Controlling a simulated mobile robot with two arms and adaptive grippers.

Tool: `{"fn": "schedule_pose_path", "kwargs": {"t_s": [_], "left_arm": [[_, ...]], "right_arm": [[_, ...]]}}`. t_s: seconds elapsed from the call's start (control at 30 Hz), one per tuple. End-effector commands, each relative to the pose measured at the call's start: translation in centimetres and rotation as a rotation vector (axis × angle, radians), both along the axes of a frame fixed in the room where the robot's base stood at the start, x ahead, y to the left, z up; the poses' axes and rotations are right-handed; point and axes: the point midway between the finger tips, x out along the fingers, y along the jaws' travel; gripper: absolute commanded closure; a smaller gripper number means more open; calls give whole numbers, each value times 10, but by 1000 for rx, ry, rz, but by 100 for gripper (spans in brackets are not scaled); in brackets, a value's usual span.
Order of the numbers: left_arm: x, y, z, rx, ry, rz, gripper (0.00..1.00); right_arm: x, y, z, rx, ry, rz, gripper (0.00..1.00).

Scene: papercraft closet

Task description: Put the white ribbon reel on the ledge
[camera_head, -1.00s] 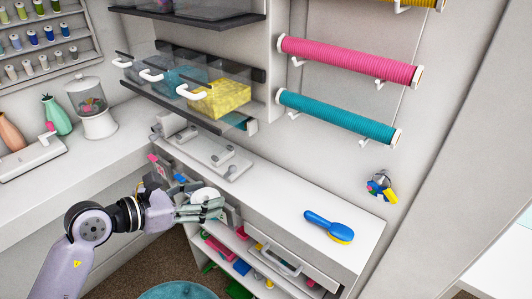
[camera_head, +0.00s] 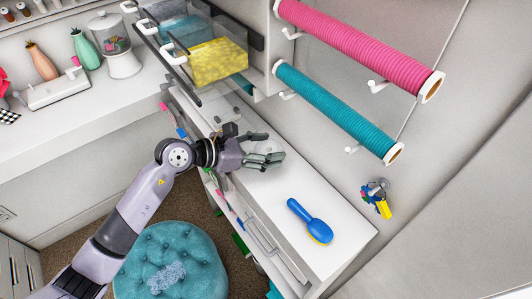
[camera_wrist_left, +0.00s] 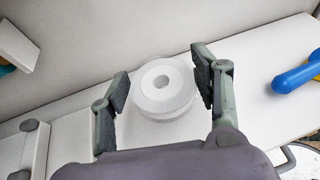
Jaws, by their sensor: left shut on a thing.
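The white ribbon reel (camera_wrist_left: 165,100) is a round white spool with a centre hole. In the left wrist view it sits between the two fingers of my left gripper (camera_wrist_left: 160,88), which is shut on it. In the head view my left gripper (camera_head: 268,150) is over the white ledge (camera_head: 276,190), and its fingers largely hide the reel. I cannot tell whether the reel touches the ledge surface. My right gripper is not in view.
A blue brush (camera_head: 311,222) lies on the ledge to the right of the gripper. Teal (camera_head: 335,110) and pink (camera_head: 360,45) rolls hang on the wall above. Clear bins (camera_head: 215,60) hang at upper left. A teal tufted stool (camera_head: 172,250) stands below.

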Motion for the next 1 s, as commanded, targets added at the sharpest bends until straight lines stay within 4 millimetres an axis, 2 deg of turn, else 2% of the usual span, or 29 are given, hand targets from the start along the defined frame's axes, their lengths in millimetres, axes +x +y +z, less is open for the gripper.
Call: {"fn": "schedule_pose_path", "kwargs": {"t_s": [0.2,0.3,0.7,0.73,1.0], "left_arm": [[0,0,-29,-2,5,2,68],[0,0,-37,-2,2,2,68],[0,0,-43,0,0,0,68],[0,0,-43,0,0,0,42],[-1,0,-43,1,2,-1,24]], "right_arm": [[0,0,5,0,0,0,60],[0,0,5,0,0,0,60],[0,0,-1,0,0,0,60],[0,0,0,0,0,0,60],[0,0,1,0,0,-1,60]]}}
